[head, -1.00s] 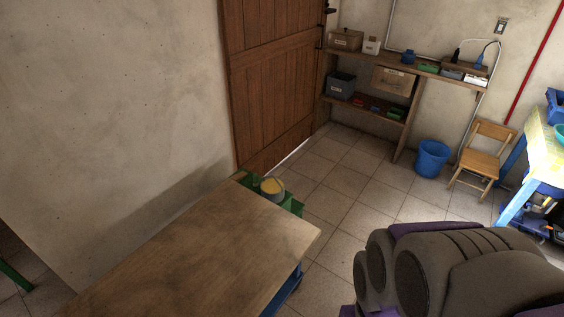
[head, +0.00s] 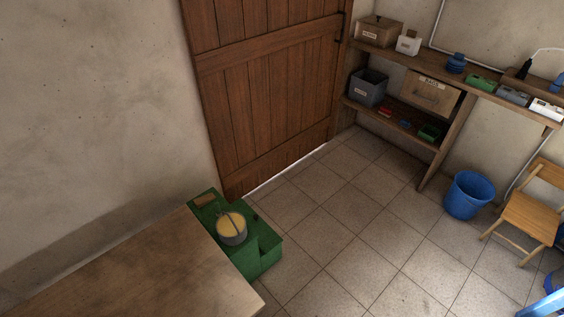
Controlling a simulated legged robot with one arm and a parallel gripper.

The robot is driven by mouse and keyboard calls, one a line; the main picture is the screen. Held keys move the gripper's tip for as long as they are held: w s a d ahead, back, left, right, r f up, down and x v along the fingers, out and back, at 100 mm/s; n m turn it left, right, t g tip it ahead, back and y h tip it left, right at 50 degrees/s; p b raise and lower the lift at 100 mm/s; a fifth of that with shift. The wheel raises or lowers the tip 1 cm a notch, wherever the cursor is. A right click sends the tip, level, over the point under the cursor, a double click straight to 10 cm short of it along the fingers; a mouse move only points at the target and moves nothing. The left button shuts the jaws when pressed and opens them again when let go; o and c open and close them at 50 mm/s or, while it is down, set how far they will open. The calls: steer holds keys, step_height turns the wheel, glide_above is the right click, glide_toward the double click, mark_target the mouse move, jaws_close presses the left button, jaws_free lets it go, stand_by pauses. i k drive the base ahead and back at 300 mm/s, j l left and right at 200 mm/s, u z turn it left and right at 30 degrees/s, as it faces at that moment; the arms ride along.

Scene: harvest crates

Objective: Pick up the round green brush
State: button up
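I cannot make out a round green brush in the head view. The green things that show are a green stand or box (head: 257,252) at the table's far end and small green items on the shelves. On the green stand sits a round grey pot (head: 232,228) with a yellowish top and a thin stick-like thing across it. A flat brown piece (head: 204,200) lies beside the pot, too small to identify.
A wooden table (head: 130,275) fills the lower left. A wooden door (head: 265,90) is shut behind. Shelves (head: 470,88) with boxes, a blue bucket (head: 468,195) and a wooden chair (head: 530,212) stand at the right. The tiled floor (head: 340,235) between is clear.

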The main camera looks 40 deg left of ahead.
mark_target(219, 210)
steer(key=i+j+u, duration=0.1)
steer(key=i+u, duration=0.7)
steer(key=i+l+u, duration=0.15)
steer(key=i+u, duration=0.25)
steer(key=i+l+u, duration=0.25)
steer(key=u, duration=0.15)
steer(key=i+u, duration=0.7)
steer(key=u, duration=0.2)
steer(key=i+l+u, duration=0.2)
steer(key=u, duration=0.25)
steer(key=i+l+u, duration=0.3)
steer(key=u, duration=0.15)
steer(key=i, duration=0.05)
